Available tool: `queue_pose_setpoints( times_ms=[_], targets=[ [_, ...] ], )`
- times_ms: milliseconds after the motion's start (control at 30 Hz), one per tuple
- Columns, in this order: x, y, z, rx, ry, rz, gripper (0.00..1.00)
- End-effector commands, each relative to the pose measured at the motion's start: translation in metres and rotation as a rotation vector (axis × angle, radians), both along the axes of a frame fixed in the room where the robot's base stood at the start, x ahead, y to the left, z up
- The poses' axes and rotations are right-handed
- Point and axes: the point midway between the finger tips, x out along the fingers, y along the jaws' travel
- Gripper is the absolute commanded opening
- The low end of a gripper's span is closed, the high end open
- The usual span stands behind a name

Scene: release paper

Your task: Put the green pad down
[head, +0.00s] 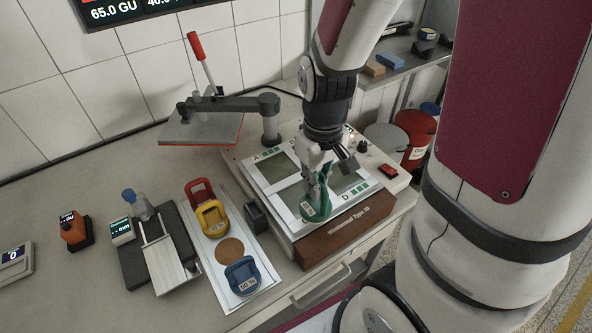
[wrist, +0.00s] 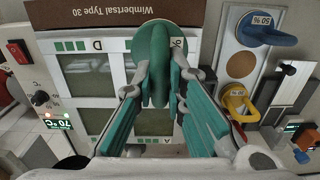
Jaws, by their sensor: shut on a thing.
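My gripper (head: 318,172) is shut on the green pad (head: 316,208), holding it by its upright green handle; the pad also shows in the wrist view (wrist: 152,62) between the two fingers (wrist: 162,78). The machine has several dark grey-green panels, partly hidden by my gripper and the pad. The white tray (head: 214,262) to the left holds a red pad (head: 199,190), a yellow pad (head: 211,216), a blue pad (head: 242,276) and a bare brown round spot (head: 230,248).
A hinged plate with a red-handled lever (head: 198,55) stands behind the machine. A small dark block (head: 256,216) sits between tray and machine. A sliding metal fixture (head: 165,255) and an orange device (head: 74,230) are further left. A red bin (head: 415,135) stands at right.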

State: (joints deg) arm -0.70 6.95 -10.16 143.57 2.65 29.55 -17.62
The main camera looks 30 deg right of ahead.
Motion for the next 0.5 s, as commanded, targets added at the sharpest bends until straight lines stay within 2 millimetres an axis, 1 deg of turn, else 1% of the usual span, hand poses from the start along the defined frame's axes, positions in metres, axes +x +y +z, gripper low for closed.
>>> queue_pose_setpoints(
  times_ms=[33,100,200,300,400,500],
  targets=[
    [0.012,-0.001,-0.001,-0.001,0.000,0.001,0.00],
    [0.026,-0.003,-0.002,-0.001,0.001,0.002,0.00],
    [0.045,-0.004,-0.003,-0.001,0.001,0.001,0.00],
    [0.060,-0.006,-0.005,-0.001,0.000,0.001,0.00],
    [0.070,-0.007,-0.006,-0.001,0.000,0.001,0.00],
    [0.073,-0.007,-0.006,0.000,0.000,0.001,0.00]
  ],
)
